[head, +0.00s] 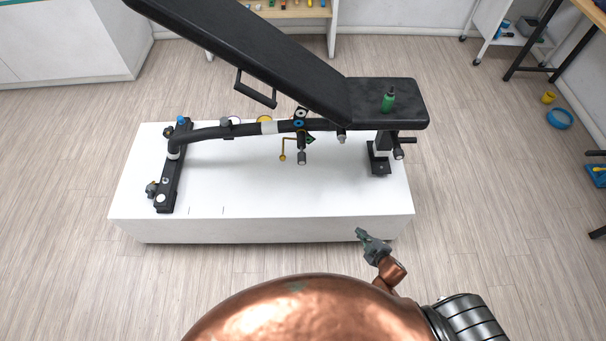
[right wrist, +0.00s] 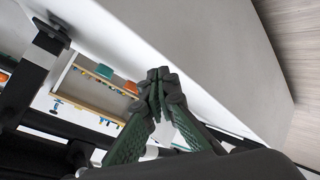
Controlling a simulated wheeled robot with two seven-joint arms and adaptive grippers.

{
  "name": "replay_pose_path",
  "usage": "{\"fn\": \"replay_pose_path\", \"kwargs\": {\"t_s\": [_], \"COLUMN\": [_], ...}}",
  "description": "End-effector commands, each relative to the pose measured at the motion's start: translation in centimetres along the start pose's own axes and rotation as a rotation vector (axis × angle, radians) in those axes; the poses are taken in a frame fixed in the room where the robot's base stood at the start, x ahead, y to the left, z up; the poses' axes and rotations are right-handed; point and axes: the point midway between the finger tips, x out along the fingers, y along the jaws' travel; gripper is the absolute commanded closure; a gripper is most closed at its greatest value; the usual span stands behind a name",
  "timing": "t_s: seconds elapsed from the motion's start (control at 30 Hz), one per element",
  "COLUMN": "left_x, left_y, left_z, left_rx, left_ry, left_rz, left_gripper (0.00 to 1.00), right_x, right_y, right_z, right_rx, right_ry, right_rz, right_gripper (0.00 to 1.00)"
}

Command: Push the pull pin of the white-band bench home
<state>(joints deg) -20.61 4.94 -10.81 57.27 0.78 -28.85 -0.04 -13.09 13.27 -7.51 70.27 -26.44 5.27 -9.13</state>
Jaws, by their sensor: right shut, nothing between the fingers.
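The black bench (head: 375,101) with a white band (head: 268,128) on its frame tube stands on a low white platform. A dark knob, which looks like a pull pin (head: 302,157), hangs below the tube under the hinge area; I cannot tell how far it is in. Another dark knob (head: 398,153) is at the right leg. My right gripper (head: 361,235) is shut and empty near the platform's front right edge, apart from the bench. Its closed fingertips (right wrist: 158,76) show in the right wrist view. My left gripper is not in view.
The white platform (head: 260,232) has free room in front of the bench. A yellow hooked rod (head: 283,148) hangs beside the knob. A blue bowl (head: 560,118) and yellow cup (head: 548,97) are at far right.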

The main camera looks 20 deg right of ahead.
Motion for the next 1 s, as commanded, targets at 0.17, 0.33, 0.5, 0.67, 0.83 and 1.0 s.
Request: {"fn": "replay_pose_path", "kwargs": {"t_s": [0.17, 0.33, 0.5, 0.67, 0.83, 1.0], "left_x": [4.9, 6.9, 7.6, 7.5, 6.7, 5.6], "left_y": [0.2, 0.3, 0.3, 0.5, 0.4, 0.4], "left_z": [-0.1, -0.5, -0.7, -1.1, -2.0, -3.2], "left_rx": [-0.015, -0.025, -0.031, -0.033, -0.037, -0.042], "left_ry": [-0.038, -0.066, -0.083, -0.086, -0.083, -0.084], "left_rz": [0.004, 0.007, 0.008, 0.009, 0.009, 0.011], "left_gripper": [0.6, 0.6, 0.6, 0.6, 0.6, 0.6], "right_x": [2.8, 1.1, -1.1, -1.8, -0.3, 2.4], "right_y": [6.4, 9.1, 9.6, 9.8, 10.0, 10.2], "right_z": [-10.4, -19.2, -24.3, -26.2, -27.8, -30.0], "right_rx": [-0.34, -0.622, -0.794, -0.85, -0.854, -0.852], "right_ry": [0.288, 0.495, 0.61, 0.646, 0.649, 0.648], "right_rz": [0.16, 0.288, 0.367, 0.395, 0.397, 0.396], "right_gripper": [1.0, 1.0, 1.0, 1.0, 1.0, 1.0]}}
